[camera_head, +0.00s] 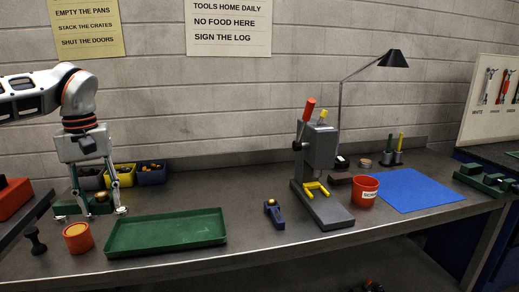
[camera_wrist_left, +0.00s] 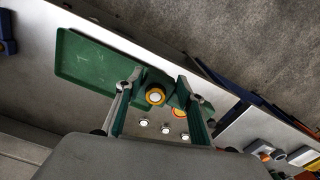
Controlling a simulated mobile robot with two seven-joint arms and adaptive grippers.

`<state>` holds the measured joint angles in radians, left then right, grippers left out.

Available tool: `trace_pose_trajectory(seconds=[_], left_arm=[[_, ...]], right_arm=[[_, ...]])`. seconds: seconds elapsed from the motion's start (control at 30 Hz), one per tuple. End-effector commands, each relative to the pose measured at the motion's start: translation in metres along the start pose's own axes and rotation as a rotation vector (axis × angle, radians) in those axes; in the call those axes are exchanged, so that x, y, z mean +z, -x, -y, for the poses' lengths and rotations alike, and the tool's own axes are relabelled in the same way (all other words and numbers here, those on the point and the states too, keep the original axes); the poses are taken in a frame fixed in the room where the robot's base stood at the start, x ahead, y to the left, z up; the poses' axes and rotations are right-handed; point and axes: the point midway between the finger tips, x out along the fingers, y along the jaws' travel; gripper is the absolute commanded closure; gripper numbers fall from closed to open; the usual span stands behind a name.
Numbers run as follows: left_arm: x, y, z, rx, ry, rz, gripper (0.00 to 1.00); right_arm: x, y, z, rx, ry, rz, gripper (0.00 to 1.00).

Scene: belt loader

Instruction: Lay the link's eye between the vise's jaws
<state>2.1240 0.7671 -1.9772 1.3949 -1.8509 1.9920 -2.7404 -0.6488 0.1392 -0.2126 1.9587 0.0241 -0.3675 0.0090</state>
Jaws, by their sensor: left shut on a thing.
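My left gripper (camera_head: 100,210) points down at the left end of the bench, its fingers on either side of a small dark part with a yellow ring, which I take for the link (camera_head: 101,197). In the left wrist view the ring, its eye (camera_wrist_left: 155,96), shows between the fingertips (camera_wrist_left: 159,82). A low green block, apparently the vise (camera_head: 64,207), sits at the gripper; green also shows beside the ring in the wrist view. The fingers hide much of both, so I cannot tell whether the eye lies between the jaws. My right gripper is not in view.
A green tray (camera_head: 166,233) lies right of the gripper. A red cup (camera_head: 77,238) and a black knob-shaped piece (camera_head: 36,240) stand in front. Small bins (camera_head: 152,175) stand behind. A blue part (camera_head: 274,214) and a grey press (camera_head: 318,150) are farther right.

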Motion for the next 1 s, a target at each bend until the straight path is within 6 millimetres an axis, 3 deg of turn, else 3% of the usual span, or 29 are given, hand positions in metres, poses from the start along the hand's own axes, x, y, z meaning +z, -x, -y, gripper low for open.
trace_pose_trajectory(seconds=[0.07,0.27,0.6,0.8,1.0], left_arm=[[0.002,-0.004,-0.001,-0.001,-0.009,0.0,1.0],[0.03,-0.06,-0.018,-0.002,-0.142,0.003,1.0],[0.12,-0.157,-0.044,0.0,-0.407,0.002,1.0],[0.157,-0.182,-0.049,0.001,-0.484,-0.001,1.0],[0.167,-0.188,-0.049,0.003,-0.5,0.0,1.0]], right_arm=[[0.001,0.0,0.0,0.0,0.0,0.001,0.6],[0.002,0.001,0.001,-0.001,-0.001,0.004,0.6],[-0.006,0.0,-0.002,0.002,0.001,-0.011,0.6],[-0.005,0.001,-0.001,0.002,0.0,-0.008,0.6],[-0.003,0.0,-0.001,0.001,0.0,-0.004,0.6]])
